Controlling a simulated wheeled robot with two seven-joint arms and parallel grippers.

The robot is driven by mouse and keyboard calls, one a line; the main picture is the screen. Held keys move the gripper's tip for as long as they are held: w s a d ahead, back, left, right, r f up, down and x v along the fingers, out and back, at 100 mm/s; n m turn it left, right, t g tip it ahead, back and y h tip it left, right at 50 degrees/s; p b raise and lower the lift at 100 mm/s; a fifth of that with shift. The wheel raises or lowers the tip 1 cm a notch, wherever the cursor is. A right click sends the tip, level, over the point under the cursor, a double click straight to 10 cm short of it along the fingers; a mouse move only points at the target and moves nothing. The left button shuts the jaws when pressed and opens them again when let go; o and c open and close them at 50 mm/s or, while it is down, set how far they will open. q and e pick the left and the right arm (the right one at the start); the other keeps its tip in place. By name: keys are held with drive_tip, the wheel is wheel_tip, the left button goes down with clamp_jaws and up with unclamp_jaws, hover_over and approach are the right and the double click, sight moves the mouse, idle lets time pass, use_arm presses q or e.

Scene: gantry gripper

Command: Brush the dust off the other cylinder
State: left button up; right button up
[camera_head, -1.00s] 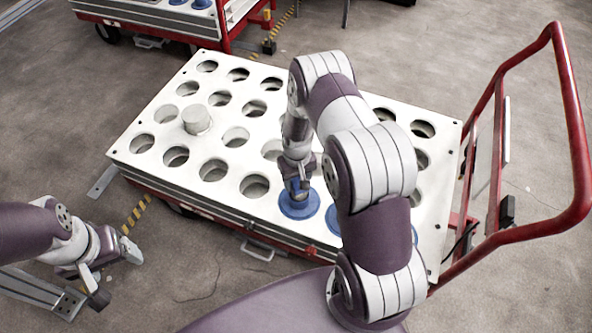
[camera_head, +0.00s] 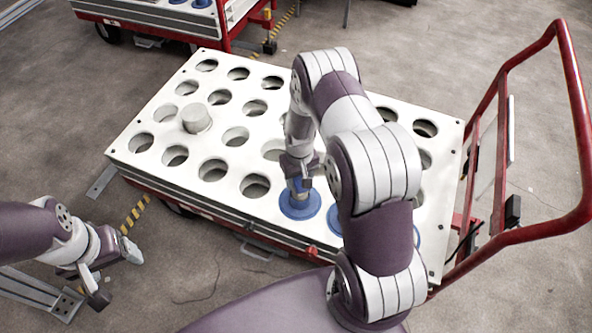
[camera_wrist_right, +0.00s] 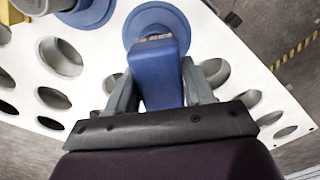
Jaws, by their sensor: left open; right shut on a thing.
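My right gripper (camera_head: 299,178) is shut on a blue brush (camera_wrist_right: 158,72). In the right wrist view, the brush points at a round blue base (camera_wrist_right: 172,17), its tan bristle end over that base. In the head view this is the blue base (camera_head: 300,207) at the front of the white plate, below the gripper; the gripper and brush hide much of what stands on it. A grey cylinder (camera_wrist_right: 38,4) on another blue base (camera_wrist_right: 88,14) is cut off at the top left of the wrist view. My left gripper (camera_head: 115,274) is open and empty, beside the plate's left front.
The white plate (camera_head: 222,108) has rows of round holes and rests on a red cart. A pale cylinder (camera_head: 196,118) stands in a left hole. The red cart handle (camera_head: 575,130) rises at right. Another cart (camera_head: 240,25) is behind. My right arm hides part of the plate.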

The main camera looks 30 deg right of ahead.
drive_tip(key=shift+s+a+f, duration=0.1)
drive_tip(key=shift+s+a, duration=0.05)
drive_tip(key=shift+a, duration=0.05)
drive_tip(key=shift+a+r+p, duration=0.15)
drive_tip(key=shift+r+p, duration=0.35)
drive_tip(key=shift+r, duration=0.1)
drive_tip(key=shift+p, duration=0.35)
drive_tip(key=shift+r+p, duration=0.6)
drive_tip(key=shift+r, duration=0.05)
drive_tip(key=shift+r+p, duration=1.65)
drive_tip(key=shift+r, duration=0.4)
